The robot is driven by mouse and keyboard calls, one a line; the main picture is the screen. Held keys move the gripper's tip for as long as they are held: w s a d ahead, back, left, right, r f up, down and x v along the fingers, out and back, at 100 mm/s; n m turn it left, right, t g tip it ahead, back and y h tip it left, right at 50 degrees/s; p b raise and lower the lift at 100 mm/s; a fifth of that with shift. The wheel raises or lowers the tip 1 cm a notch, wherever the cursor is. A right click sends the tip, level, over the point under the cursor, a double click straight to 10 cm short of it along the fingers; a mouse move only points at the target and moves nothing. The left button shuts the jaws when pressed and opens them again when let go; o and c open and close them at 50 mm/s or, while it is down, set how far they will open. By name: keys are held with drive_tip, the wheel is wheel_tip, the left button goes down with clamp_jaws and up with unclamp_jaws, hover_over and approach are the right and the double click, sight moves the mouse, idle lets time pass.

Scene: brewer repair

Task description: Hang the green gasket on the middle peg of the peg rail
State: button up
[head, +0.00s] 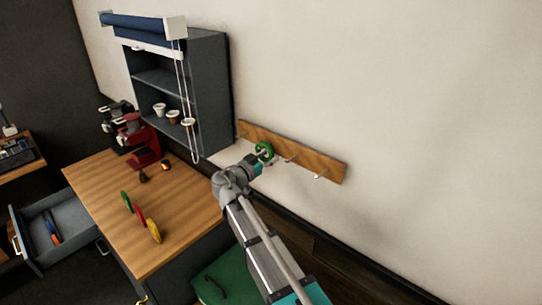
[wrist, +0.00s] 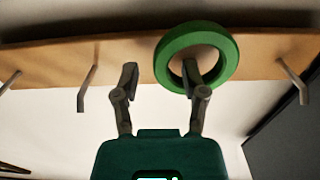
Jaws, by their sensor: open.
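The green gasket (head: 269,150) is a thick ring against the wooden peg rail (head: 330,167). My gripper (head: 259,160) is right at the gasket. In the wrist view, my gripper (wrist: 160,76) is open. Its right finger overlaps the near rim of the gasket (wrist: 232,52), with the fingertip showing inside the hole. The left finger is clear of the ring. Two bare pegs show left of the gasket and one bare peg (wrist: 293,82) to its right, on the rail (wrist: 120,50). Any peg behind the gasket is hidden, so I cannot tell whether the ring hangs on one.
A dark shelf unit (head: 212,95) with cups stands left of the rail. A wooden counter (head: 190,215) carries a red brewer (head: 140,140) and green, red and yellow discs. An open drawer (head: 55,228) juts out at left. The wall right of the rail is clear.

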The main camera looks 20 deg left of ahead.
drive_tip(key=v, duration=1)
drive_tip(key=shift+s, duration=0.15)
drive_tip(key=w+d+f+g+b, duration=0.1)
drive_tip(key=d+f+g, duration=0.3)
drive_tip(key=d, duration=0.5)
drive_tip(key=w+d+f+n+g+h+b, duration=0.1)
drive_tip(key=w+d+f+g, duration=0.1)
drive_tip(key=d+f, duration=0.5)
drive_tip(key=w+d+f+g+b, duration=0.1)
drive_tip(key=d+f+g, duration=0.25)
drive_tip(key=d, duration=0.75)
drive_tip(key=s+d+f+n+g+y+b, duration=0.1)
drive_tip(key=s+d+f+g+y, duration=0.2)
drive_tip(key=d, duration=0.7)
drive_tip(key=s+d+f+n+g+y+b, duration=0.2)
drive_tip(key=s+d+f+g+y, duration=0.2)
drive_tip(key=s+d+f, duration=0.3)
drive_tip(key=shift+s+d+f+y, duration=0.35)
drive_tip(key=shift+s+d, duration=0.3)
drive_tip(key=shift+d, duration=0.8)
drive_tip(key=shift+s, duration=0.15)
